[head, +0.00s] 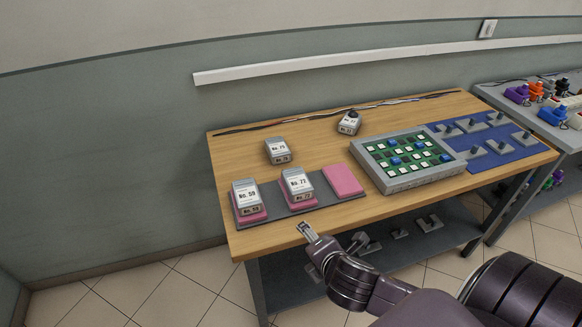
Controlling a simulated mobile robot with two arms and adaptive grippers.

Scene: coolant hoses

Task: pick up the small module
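Several grey-and-white labelled modules are on the wooden table. One module (246,198) sits on the left pink pad and another (297,186) on the middle pink pad. A smaller-looking module (278,151) lies on bare wood behind them. Another small module (349,123) with a dark round top part stands farther back. Which one the task calls the small module is not clear from the labels. My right gripper (308,231) is at the table's front edge, in front of the pads and apart from all modules. Its finger opening is too small to tell. My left gripper is out of view.
A dark grey mat (318,199) carries the pads; the right pink pad (343,181) is empty. A grey tray (424,180) with green, white and blue cells stands right of it, beside a blue mat (495,152) with grey parts. Bare wood lies around the back modules.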

